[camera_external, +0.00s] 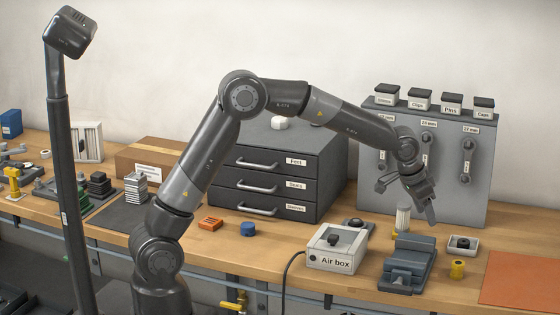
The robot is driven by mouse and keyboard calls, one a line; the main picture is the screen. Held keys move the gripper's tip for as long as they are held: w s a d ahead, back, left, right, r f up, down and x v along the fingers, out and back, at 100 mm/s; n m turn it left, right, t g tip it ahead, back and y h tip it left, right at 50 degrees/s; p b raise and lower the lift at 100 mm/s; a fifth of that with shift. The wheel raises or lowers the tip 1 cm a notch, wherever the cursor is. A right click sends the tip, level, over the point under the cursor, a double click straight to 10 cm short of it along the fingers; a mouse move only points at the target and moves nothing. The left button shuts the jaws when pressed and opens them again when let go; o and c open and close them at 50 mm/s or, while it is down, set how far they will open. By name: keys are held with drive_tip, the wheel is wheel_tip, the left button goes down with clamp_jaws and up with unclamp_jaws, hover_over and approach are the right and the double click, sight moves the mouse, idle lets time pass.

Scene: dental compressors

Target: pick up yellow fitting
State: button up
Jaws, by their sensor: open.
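A small yellow fitting (457,268) stands upright on the wooden bench, right of a dark grey vise-like block and just left of an orange mat. My gripper (428,207) is above the bench, up and to the left of the fitting in the picture, and apart from it. It points downward, in front of the grey panel. Its jaws are open, and nothing shows between them.
The grey block (409,262), the Air box (334,250) and a white ribbed cylinder (403,219) stand near the gripper. A small square tray (462,245) sits just behind the fitting. The orange mat (522,280) is bare. A drawer cabinet (275,172) stands behind the arm.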

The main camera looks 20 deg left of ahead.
drive_tip(key=m, duration=0.1)
approach(462, 268)
drive_tip(key=w, duration=0.1)
drive_tip(key=shift+g, duration=0.3)
drive_tip(key=x, duration=0.5)
drive_tip(key=shift+w+a+f, duration=0.1)
drive_tip(key=shift+a+f, duration=0.05)
drive_tip(key=shift+f, duration=0.25)
drive_tip(key=shift+h, duration=0.3)
drive_tip(key=shift+s+x, duration=0.2)
drive_tip(key=shift+x, duration=2.4)
drive_tip(key=shift+c, duration=0.5)
drive_tip(key=c, duration=1)
